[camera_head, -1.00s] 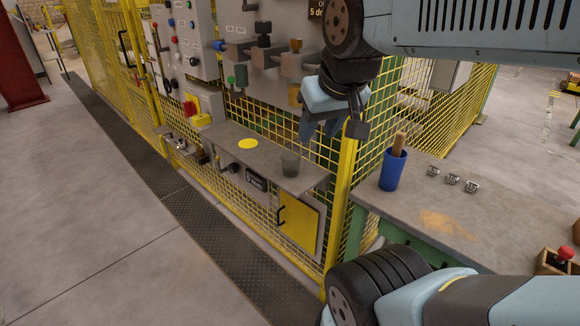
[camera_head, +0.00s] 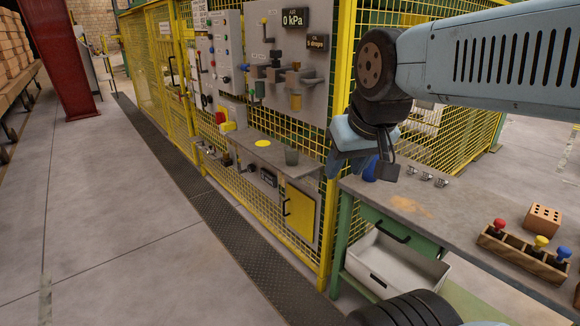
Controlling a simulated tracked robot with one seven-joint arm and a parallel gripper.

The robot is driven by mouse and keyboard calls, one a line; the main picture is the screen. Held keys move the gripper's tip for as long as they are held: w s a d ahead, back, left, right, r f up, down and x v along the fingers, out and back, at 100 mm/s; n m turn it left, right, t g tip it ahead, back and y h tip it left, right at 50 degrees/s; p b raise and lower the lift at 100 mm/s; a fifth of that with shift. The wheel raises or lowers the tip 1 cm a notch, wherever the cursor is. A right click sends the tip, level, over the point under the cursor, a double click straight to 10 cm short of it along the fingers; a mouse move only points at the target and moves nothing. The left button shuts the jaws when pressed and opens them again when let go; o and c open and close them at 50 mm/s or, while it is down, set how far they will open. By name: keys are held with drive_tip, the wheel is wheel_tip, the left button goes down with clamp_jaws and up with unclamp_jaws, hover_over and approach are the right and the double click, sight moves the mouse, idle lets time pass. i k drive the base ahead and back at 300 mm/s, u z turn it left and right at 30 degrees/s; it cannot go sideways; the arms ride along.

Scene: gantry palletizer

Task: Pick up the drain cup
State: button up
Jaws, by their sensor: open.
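A small grey translucent cup (camera_head: 291,157), which looks like the drain cup, stands upright near the right end of a narrow grey shelf (camera_head: 240,148) on the yellow mesh fence. My gripper (camera_head: 352,170) is to the right of the cup in the picture, apart from it, with its fingers pointing down. It is open, and I see nothing held in it. The gripper partly covers a blue container (camera_head: 370,172) on the workbench behind it.
A yellow disc (camera_head: 263,143) marks the shelf left of the cup. A yellow fence post (camera_head: 339,120) stands between shelf and workbench (camera_head: 440,215). A panel with valves (camera_head: 285,60) hangs above the shelf.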

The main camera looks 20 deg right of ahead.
sight(292, 156)
drive_tip(key=u, duration=0.55)
drive_tip(key=k, duration=0.1)
drive_tip(key=u, duration=0.1)
drive_tip(key=i, duration=1)
drive_tip(key=z, duration=0.05)
